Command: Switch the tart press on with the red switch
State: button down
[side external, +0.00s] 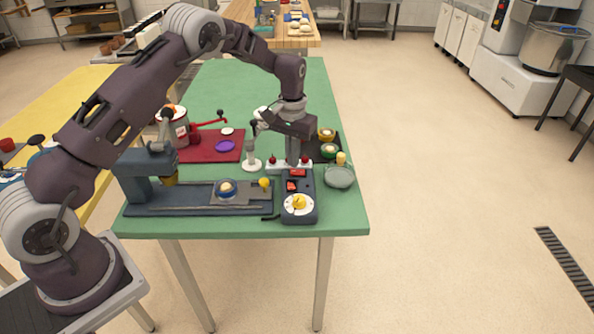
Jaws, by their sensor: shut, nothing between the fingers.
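The tart press (137,172) is a blue-grey machine with a long flat base at the front left of the green table. A dark control box (312,212) stands at the right end of its base. It carries a red switch (291,186) and a white dial with a yellow knob (298,203). Another red part shows just behind the switch. My gripper (293,164) points down, shut and empty, just behind the box and close to the red parts. Whether it touches anything is too small to tell, and the switch's position is unclear.
A white bar with red knobs (273,160) lies beside my gripper. A white stand (251,164) is to its left, a glass bowl (340,177) to its right. A dark red mat (190,158) and a dark tray with small bowls (328,150) lie farther back. The table's far part is clear.

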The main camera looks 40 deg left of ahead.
jog(key=shift+f, duration=0.95)
dwell(0.3)
jog(key=shift+r, duration=3.5)
notch_tip(320, 180, up, 13)
jog(key=t, duration=0.2)
send_over(293, 171)
jog(key=s+d, duration=0.3)
jog(key=s, duration=0.3)
jog(key=s+d+r+m+t, duration=0.1)
jog(key=s+d+r, duration=0.2)
jog(key=s+r, duration=0.65)
jog(key=s+d+f+m+t, duration=0.1)
jog(key=s, duration=0.9)
jog(key=s+d+f+m+t, duration=0.1)
jog(key=s+f, duration=0.1)
jog(key=s, duration=0.9)
jog(key=shift+s+d+f+t, duration=0.15)
jog(key=shift+t, duration=0.15)
